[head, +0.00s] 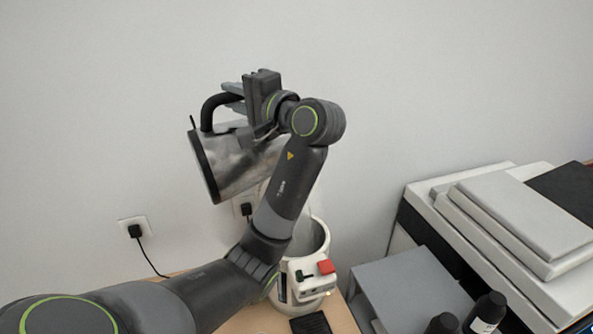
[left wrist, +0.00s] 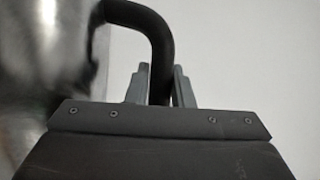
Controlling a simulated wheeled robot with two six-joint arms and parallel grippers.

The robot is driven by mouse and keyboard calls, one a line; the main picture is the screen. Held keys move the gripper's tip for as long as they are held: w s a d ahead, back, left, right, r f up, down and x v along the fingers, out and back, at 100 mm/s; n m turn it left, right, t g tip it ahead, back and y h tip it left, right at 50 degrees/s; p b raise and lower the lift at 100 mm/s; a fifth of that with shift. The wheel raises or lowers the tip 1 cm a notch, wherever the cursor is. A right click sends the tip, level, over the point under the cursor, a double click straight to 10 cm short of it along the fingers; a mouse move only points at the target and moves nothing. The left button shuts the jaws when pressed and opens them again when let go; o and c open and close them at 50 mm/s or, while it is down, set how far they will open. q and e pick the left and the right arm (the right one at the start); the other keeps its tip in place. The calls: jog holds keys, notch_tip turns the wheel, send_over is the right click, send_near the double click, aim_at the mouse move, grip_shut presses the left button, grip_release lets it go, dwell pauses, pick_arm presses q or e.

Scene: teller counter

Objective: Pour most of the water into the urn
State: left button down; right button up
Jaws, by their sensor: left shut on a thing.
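A metal jug (head: 232,160) with a dark base and a black handle (head: 213,106) is held in the air, tilted well over. Its base faces left and its mouth end is toward the right, mostly hidden behind my arm. My left gripper (head: 236,92) is shut on the handle; the left wrist view shows the fingers (left wrist: 160,85) on both sides of the handle. The white urn (head: 305,275) stands on the counter below and to the right of the jug, with its open top showing. A faint pale streak shows above the urn opening. My right gripper is not in view.
The urn has a red part (head: 326,267) and a black grate (head: 310,323) at its front. A grey box (head: 405,290) and a large printer-like machine (head: 520,225) stand to the right. Dark bottles (head: 486,313) stand at the lower right. Wall sockets (head: 134,228) with plugs are behind.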

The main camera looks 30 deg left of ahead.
pick_arm(q)
jog(key=shift+w+r, duration=0.1)
jog(key=shift+r, duration=0.15)
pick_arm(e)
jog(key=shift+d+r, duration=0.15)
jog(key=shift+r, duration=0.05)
